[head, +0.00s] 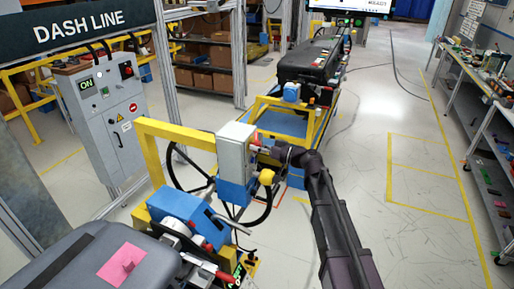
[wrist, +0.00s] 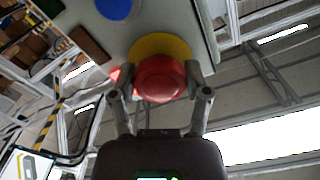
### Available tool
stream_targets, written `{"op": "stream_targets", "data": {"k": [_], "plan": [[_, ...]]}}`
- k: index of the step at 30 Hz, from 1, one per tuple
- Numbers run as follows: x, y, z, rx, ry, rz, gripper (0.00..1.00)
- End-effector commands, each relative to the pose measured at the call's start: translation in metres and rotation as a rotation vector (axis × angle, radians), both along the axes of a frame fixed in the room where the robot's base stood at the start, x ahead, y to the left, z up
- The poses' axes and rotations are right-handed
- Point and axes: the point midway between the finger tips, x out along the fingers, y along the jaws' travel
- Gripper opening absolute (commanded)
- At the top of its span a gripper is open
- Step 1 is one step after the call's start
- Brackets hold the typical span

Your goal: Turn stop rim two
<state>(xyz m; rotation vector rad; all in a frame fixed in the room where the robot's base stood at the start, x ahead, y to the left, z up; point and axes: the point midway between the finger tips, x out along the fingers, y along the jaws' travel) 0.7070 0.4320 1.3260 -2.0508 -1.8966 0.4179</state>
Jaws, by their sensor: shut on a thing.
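A red round stop button (wrist: 160,77) with a yellow ring (wrist: 160,48) behind it sits on a pale grey box face. My gripper (wrist: 160,88) is shut on the red stop button, with one finger on each side of its rim. In the head view my gripper (head: 264,150) reaches the right side of a grey box (head: 236,150) on a yellow frame. A bit of red shows there; the rest of the button is hidden by my gripper. Any markings on the button cannot be read.
A blue disc (wrist: 115,8) is on the same grey face. A black steering wheel (head: 262,212) and a blue machine part (head: 188,217) are below the box. A grey cabinet (head: 105,110) stands left. The floor to the right is clear, with a workbench (head: 480,90) beyond.

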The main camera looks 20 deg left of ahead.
Motion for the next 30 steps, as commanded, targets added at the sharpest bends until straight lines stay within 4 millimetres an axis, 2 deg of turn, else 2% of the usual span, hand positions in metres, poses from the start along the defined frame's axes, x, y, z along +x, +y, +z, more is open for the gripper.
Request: {"op": "stream_targets", "data": {"k": [2,3,6,22,30], "plan": [[0.000,0.000,0.000,0.001,0.000,0.000,0.14],[0.000,0.000,0.000,0.001,0.000,0.000,0.70],[0.000,0.000,0.000,0.001,-0.001,0.000,0.97],[0.000,-0.002,0.000,0.000,-0.001,0.000,0.97],[-0.002,-0.023,0.000,0.000,-0.001,-0.003,0.97]]}}
